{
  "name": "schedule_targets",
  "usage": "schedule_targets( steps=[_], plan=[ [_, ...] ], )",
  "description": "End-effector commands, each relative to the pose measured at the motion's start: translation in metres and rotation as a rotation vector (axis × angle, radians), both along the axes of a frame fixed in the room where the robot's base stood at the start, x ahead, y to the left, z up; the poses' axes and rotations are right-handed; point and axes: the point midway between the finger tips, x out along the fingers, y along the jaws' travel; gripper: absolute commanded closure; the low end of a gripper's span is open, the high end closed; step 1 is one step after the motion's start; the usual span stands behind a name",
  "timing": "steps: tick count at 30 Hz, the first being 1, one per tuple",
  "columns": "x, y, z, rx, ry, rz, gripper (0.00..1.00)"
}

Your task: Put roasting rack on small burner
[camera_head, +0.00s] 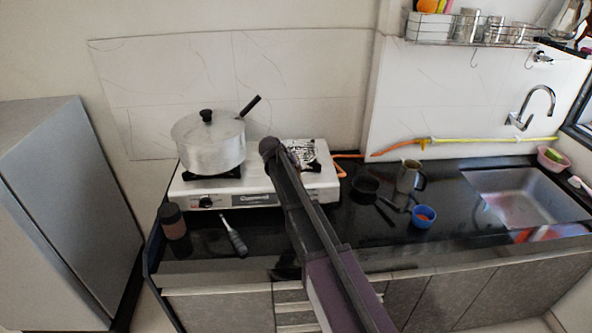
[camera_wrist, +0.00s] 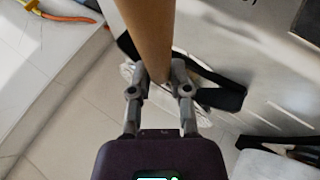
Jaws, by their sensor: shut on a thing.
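My gripper (camera_wrist: 160,82) is shut on a brown, wood-coloured handle (camera_wrist: 148,35), which I take to be the roasting rack's. The handle runs up to the top edge of the wrist view. Black burner bars (camera_wrist: 215,92) show beyond my fingers, over the white stove top. In the head view, a black-and-white patterned piece (camera_head: 300,153), likely the rack or burner grate, shows at the stove's right side. My arm hides the gripper and part of the right burner there. I cannot tell whether the rack touches the burner.
A large lidded pot (camera_head: 208,148) stands on the left of the white stove (camera_head: 230,192). A dark pan (camera_head: 366,184), metal mug (camera_head: 409,177) and blue cup (camera_head: 423,216) stand right, before the sink (camera_head: 520,203).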

Motion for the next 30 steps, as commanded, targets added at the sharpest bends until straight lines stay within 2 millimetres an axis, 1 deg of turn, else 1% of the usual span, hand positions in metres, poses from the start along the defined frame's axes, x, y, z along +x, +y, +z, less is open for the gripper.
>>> schedule_targets(
  steps=[3,4,5,6,7,20,26,30],
  plan=[
    [0.0,0.0,-0.003,0.0,-0.001,0.001,1.0],
    [0.0,0.0,-0.002,0.0,0.0,0.0,0.7],
    [0.0,0.0,-0.002,0.0,0.0,0.0,0.61],
    [0.0,0.0,-0.002,0.0,0.0,0.0,0.49],
    [0.0,0.0,-0.002,0.0,0.0,0.0,0.41],
    [0.0,0.001,-0.001,0.0,0.0,0.001,0.41],
    [-0.002,0.003,0.005,0.001,0.0,0.002,0.41],
    [-0.006,0.008,0.014,0.001,0.0,0.002,0.41]
  ],
)
